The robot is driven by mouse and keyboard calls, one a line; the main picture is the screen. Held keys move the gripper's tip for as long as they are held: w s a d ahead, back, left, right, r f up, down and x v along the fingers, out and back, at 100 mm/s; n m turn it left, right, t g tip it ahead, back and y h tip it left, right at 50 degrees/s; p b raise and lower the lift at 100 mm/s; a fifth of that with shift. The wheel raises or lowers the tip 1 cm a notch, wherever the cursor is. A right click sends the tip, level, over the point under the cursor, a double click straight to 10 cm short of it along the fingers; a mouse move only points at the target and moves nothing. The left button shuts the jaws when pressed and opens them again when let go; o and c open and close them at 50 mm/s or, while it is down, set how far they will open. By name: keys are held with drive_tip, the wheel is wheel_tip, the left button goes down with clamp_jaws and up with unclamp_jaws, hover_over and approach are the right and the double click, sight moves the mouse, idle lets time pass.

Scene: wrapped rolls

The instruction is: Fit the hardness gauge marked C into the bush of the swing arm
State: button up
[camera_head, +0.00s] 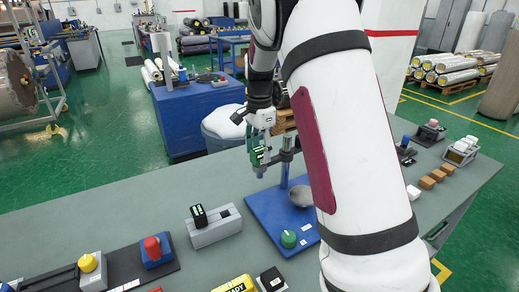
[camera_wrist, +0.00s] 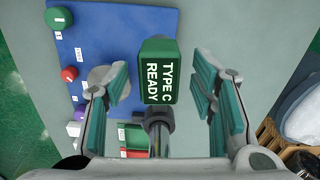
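The hardness gauge marked C, a green body reading "TYPE C READY" (camera_wrist: 160,72), is upright between my fingers in the wrist view. It also shows as a small green shape in the head view (camera_head: 257,155). My gripper (camera_wrist: 160,90) is open, with a clear gap between each teal finger pad and the gauge. The gripper also shows in the head view (camera_head: 260,128). The bush is hidden, so I cannot tell how deep the gauge sits.
The post stands on a blue base plate (camera_head: 262,212) with a grey dish (camera_head: 301,196) and a green knob (camera_head: 288,238). A grey block with a black piece (camera_head: 212,227) stands left of it. Brown blocks (camera_head: 427,182) lie right. The bench (camera_head: 130,215) is clear at back left.

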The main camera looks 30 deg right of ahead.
wheel_tip(320, 180, up, 12)
idle(0.6)
idle(0.4)
drive_tip(key=s+a+r+n+t, duration=0.1)
drive_tip(key=s+a+r+n, duration=0.25)
drive_tip(key=s, duration=0.45)
drive_tip(key=s+a+r+n+t, duration=0.2)
drive_tip(key=s+a+n, duration=0.3)
drive_tip(key=s, duration=0.3)
drive_tip(key=s+a+f+n+t, duration=0.1)
drive_tip(key=s+a+f+n, duration=0.1)
drive_tip(key=s+n, duration=0.2)
drive_tip(key=s+a+f+n+t, duration=0.1)
drive_tip(key=s+a+f+n, duration=0.1)
drive_tip(key=s, duration=0.8)
drive_tip(key=shift+s+a+f+n, duration=0.35)
drive_tip(key=shift+a+n, duration=0.2)
drive_tip(key=shift+n, duration=0.7)
